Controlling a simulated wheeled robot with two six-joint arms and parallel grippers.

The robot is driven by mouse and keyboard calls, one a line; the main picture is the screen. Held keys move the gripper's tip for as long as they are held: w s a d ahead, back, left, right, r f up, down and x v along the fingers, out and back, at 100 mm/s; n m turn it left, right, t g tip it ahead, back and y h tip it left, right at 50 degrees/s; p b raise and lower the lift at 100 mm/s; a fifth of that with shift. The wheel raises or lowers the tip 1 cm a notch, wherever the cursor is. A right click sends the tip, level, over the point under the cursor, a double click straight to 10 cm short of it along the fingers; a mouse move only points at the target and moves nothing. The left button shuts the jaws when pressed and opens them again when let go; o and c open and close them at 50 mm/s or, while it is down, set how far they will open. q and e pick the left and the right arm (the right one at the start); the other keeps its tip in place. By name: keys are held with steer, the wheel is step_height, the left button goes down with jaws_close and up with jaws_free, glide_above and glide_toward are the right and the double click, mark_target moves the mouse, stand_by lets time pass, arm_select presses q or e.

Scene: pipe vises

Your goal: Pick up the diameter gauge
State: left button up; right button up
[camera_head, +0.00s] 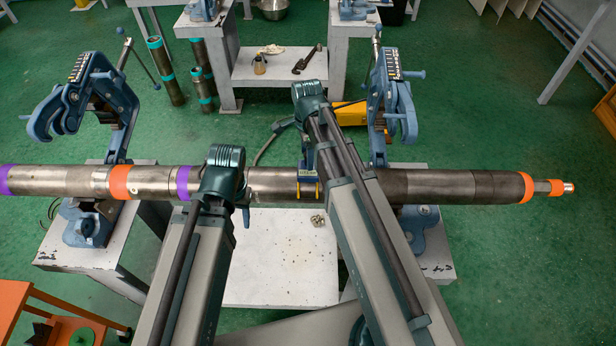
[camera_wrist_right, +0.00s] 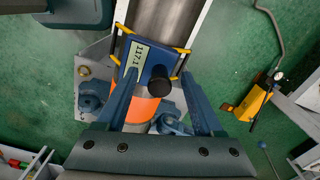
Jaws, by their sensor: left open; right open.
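The diameter gauge (camera_wrist_right: 154,56) is a blue block with yellow edges, a black knob and a label reading 117.1. In the head view the gauge (camera_head: 309,187) shows its yellow legs against the middle of the long steel pipe (camera_head: 270,184). My right gripper (camera_wrist_right: 159,78) is open, with one blue finger on each side of the gauge; I cannot tell whether they touch it. In the head view its fingers are largely hidden by my arm. My left gripper (camera_head: 224,180) is at the pipe, left of the gauge; its fingers are mostly hidden behind its wrist.
The pipe lies across a left vise (camera_head: 84,215) and a right vise (camera_head: 416,222), both with raised upper jaws. A white table (camera_head: 275,265) is below the pipe. A yellow tool (camera_head: 349,114) stands behind it. An orange stand (camera_head: 30,300) is at lower left.

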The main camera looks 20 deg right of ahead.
steer(key=shift+f, duration=0.25)
jaws_close()
stand_by(1.3)
